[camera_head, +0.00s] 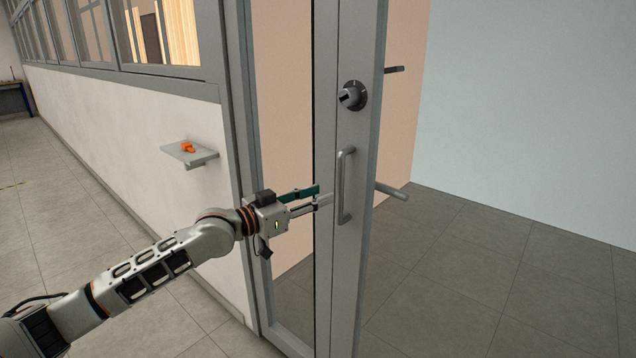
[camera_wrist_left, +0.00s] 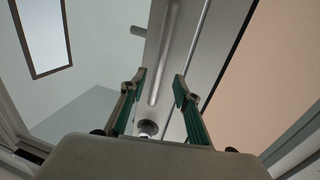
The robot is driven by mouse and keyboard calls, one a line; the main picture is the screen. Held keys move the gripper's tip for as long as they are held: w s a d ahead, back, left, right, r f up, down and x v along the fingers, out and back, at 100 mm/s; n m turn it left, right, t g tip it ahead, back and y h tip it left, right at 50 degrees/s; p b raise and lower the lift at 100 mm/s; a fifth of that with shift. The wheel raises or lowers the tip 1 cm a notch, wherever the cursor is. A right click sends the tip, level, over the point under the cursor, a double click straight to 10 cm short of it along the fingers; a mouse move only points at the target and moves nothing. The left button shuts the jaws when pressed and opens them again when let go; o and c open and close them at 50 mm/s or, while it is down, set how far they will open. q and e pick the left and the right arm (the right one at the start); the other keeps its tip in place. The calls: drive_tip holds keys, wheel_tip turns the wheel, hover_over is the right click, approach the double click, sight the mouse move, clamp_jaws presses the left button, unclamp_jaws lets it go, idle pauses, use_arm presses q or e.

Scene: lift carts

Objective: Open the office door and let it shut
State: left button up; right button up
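The office door (camera_head: 325,250) is a grey-framed glazed leaf. It stands open, with the room beyond showing past its free edge. A vertical metal pull handle (camera_head: 344,186) is on its stile, below a round lock (camera_head: 352,95). My left gripper (camera_head: 325,194) is just left of the handle, fingers pointing at it. In the left wrist view the open green fingers (camera_wrist_left: 161,80) are spread, with the handle bar (camera_wrist_left: 166,50) between them in the picture; I cannot tell whether they touch it. My right gripper is not in view.
A small wall shelf (camera_head: 200,161) with an orange object (camera_head: 187,147) is left of the doorway. Windows run along the wall above. Two short bars (camera_head: 393,191) stick out past the door's free edge. The tiled floor beyond (camera_head: 490,280) is clear.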

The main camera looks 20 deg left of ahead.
sight(337, 188)
use_arm(q)
drive_tip(key=x, duration=0.7)
drive_tip(key=shift+w+d+r, duration=0.1)
drive_tip(key=shift+w+d, duration=0.1)
drive_tip(key=shift+w, duration=0.05)
clamp_jaws()
